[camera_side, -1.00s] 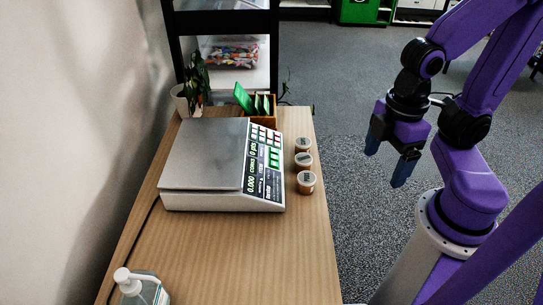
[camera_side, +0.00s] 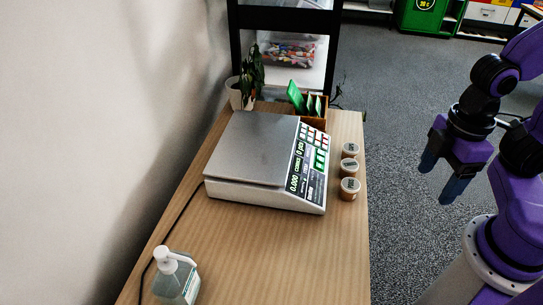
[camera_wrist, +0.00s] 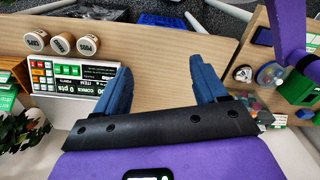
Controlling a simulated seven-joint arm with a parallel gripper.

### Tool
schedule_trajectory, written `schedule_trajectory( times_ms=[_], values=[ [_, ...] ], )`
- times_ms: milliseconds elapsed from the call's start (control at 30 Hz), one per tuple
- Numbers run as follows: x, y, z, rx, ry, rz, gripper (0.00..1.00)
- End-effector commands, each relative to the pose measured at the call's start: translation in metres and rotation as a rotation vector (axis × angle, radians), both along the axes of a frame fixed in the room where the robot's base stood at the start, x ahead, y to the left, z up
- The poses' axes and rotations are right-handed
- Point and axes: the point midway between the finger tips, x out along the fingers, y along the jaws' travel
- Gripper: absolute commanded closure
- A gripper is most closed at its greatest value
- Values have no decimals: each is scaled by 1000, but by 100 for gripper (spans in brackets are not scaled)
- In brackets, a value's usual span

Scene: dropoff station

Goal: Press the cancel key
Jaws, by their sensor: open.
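A grey-white counting scale (camera_side: 247,150) stands on the wooden table in the side view, with a slanted control panel on its right face. The key block (camera_side: 314,147) has white, red and green keys; I cannot read which is the cancel key. In the wrist view the keys (camera_wrist: 41,76) and part of the display (camera_wrist: 80,86) show left of my fingers, partly cut off. My gripper (camera_side: 440,177) hangs to the right of the table, apart from the scale, with blue fingers spread. In the wrist view my gripper (camera_wrist: 160,68) is open and empty.
Three lidded cups (camera_side: 349,167) stand in a row right of the scale. Behind are a wooden box with green packets (camera_side: 308,105) and a potted plant (camera_side: 247,80). A pump bottle (camera_side: 177,279) stands at the front left. The table front (camera_side: 280,250) is clear.

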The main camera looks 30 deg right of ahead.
Motion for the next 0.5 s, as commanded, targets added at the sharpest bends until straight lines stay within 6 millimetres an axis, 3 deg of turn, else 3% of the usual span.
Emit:
schedule_trajectory(
  times_ms=[33, 200, 500],
  values=[
    [0, 0, 0, 0, 0, 0, 46],
    [0, 0, 0, 0, 0, 0, 100],
    [0, 0, 0, 0, 0, 0, 100]
  ],
)
